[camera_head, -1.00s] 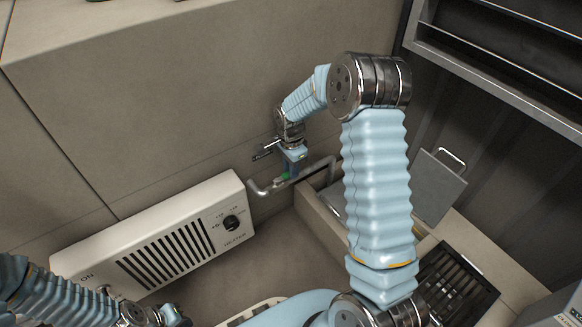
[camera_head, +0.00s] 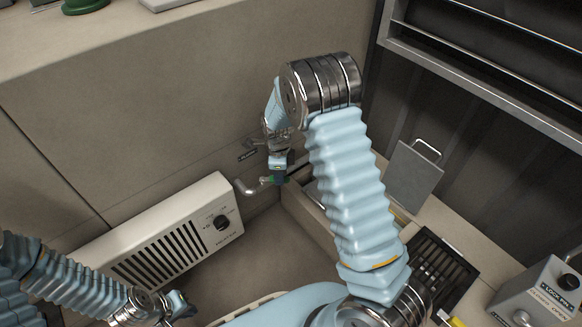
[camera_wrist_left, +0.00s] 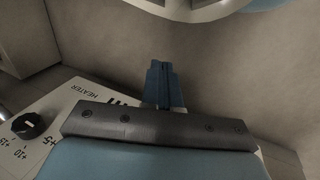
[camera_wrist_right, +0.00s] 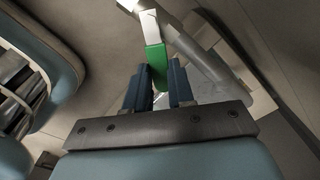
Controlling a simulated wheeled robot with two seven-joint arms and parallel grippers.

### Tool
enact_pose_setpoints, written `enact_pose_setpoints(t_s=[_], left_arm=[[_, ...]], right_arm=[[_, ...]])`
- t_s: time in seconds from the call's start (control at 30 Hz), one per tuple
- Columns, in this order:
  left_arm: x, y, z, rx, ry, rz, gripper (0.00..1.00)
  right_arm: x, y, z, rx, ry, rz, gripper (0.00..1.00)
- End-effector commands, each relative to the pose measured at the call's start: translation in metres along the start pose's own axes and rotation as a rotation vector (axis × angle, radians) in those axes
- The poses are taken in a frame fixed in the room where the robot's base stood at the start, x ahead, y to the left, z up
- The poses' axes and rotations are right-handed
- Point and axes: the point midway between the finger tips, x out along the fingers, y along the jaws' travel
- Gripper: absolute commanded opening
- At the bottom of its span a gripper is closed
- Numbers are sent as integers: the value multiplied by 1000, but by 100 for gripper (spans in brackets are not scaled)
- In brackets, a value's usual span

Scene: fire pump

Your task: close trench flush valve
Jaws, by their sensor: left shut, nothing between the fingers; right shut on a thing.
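The trench flush valve shows as a green handle (camera_head: 277,180) on a grey pipe (camera_head: 246,188) low by the wall. My right gripper (camera_head: 279,174) reaches down to it in the head view. In the right wrist view, the green handle (camera_wrist_right: 158,68) stands between the two blue fingers of my right gripper (camera_wrist_right: 158,88), which are shut on it. The silver pipe (camera_wrist_right: 200,50) runs behind. My left gripper (camera_head: 184,306) is low at the left, away from the valve. In the left wrist view its fingers (camera_wrist_left: 162,82) are together and empty.
A white heater (camera_head: 165,235) with a black knob stands along the wall left of the valve. A trench edge (camera_head: 308,222) lies right of it, with a raised grey lid (camera_head: 413,178) and a dark grate (camera_head: 440,272). A grey control box (camera_head: 540,290) is at lower right.

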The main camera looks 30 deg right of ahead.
Motion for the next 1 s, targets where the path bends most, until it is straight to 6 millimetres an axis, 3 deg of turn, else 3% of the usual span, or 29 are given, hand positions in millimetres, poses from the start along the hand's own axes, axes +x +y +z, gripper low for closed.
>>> enact_pose_setpoints(t_s=[0.5, 1.0], left_arm=[[-48, 16, -1, 1, 5, -4, 0], [-74, 37, 6, 16, -13, 12, 0]], right_arm=[[-5, 25, 12, 475, 2, 0, 0], [-3, 38, 22, 807, 0, -1, 0]])
